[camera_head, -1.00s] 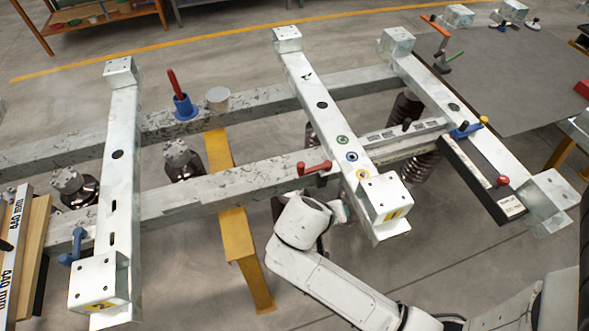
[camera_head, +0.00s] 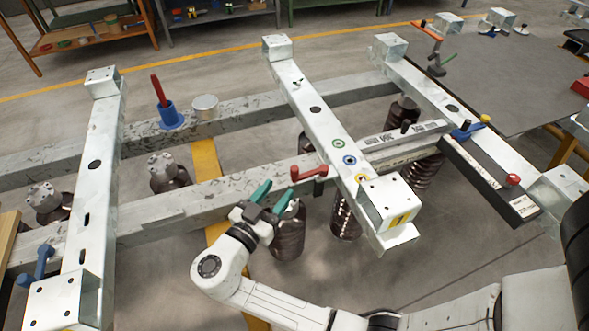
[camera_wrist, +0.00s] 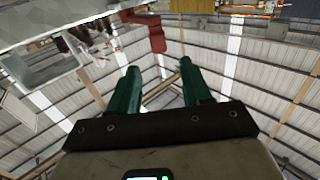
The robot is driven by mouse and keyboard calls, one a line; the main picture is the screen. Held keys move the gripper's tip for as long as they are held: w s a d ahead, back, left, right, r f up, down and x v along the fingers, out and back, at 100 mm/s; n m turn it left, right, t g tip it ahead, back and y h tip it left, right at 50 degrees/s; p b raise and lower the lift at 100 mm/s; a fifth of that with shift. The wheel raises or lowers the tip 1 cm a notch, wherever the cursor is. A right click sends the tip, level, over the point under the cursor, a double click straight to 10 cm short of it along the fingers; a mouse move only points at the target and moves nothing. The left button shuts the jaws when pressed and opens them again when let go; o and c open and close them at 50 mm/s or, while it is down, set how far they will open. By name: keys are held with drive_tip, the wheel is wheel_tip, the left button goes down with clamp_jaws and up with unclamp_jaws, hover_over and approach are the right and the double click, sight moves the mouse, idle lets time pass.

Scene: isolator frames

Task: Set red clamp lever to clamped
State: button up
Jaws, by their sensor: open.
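A red clamp lever (camera_head: 308,173) sits on the near long galvanised beam, just left of the middle cross beam. Its arm lies roughly level, with a raised knob at its left end. My gripper (camera_head: 280,188) is just below and left of that knob, with its two teal fingers apart and empty. They point up toward the lever and do not appear to touch it. In the wrist view, a red part (camera_wrist: 146,30), likely this lever, shows beyond and above the open fingers (camera_wrist: 160,66).
A red handle (camera_head: 158,90) stands in a blue holder on the far beam. Blue levers (camera_head: 38,264) and a red knob (camera_head: 513,180) are elsewhere on the frame. Dark ribbed insulators (camera_head: 287,232) hang under the near beam, close to my gripper.

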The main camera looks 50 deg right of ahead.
sight(292, 173)
drive_tip(key=d, duration=0.3)
drive_tip(key=d+p, duration=0.1)
drive_tip(key=d, duration=0.5)
drive_tip(key=shift+w+p, duration=0.3)
drive_tip(key=shift+w, duration=0.1)
clamp_jaws()
